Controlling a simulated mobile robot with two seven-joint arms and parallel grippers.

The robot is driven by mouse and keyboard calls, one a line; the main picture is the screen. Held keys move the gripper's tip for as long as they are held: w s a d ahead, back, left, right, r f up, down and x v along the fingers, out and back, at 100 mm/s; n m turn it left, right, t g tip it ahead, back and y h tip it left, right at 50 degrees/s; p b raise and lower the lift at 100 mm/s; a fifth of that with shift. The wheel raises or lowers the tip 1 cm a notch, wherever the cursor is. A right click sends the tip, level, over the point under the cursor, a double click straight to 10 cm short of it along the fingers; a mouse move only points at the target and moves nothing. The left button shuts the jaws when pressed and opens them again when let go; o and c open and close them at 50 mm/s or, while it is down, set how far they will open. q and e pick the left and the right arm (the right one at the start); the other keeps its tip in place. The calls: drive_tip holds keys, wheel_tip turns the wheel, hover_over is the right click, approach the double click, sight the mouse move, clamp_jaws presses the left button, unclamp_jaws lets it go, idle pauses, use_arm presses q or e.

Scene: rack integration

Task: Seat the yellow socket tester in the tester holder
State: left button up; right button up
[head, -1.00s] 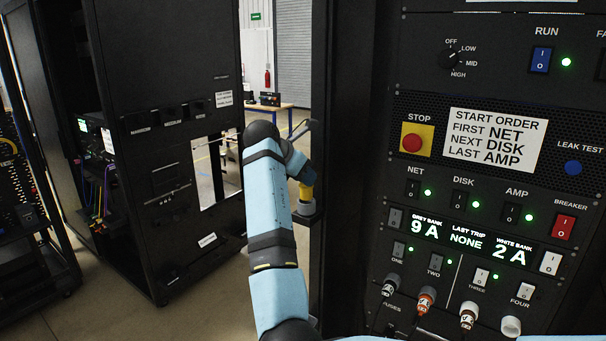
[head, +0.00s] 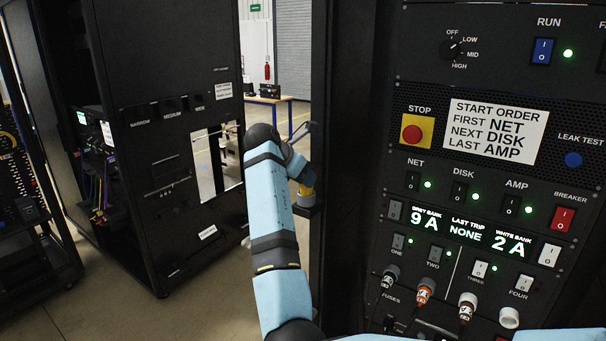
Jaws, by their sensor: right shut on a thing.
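My right arm reaches up the middle of the head view, and its gripper (head: 304,178) points down beside the rack's dark left post. It is shut on the yellow socket tester (head: 306,191), which shows only as a small yellow patch below the wrist. Directly under it is a small grey and black piece on a dark ledge at the post, which looks like the tester holder (head: 306,208). The tester stands about upright over it. I cannot tell how deep it sits, and the fingertips are mostly hidden. My left gripper is not in view.
The rack panel (head: 480,190) with switches, lit lamps, a red stop button (head: 412,134) and fuse plugs fills the right side. Another black cabinet (head: 185,90) stands at the left. Open floor (head: 225,270) lies between them, with a table (head: 268,100) far behind.

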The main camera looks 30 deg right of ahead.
drive_tip(key=shift+f, duration=0.5)
drive_tip(key=o, duration=1)
drive_tip(key=b+v, duration=0.2)
drive_tip(key=v, duration=1.2)
drive_tip(key=shift+b, duration=0.3)
drive_tip(key=shift+f, duration=0.1)
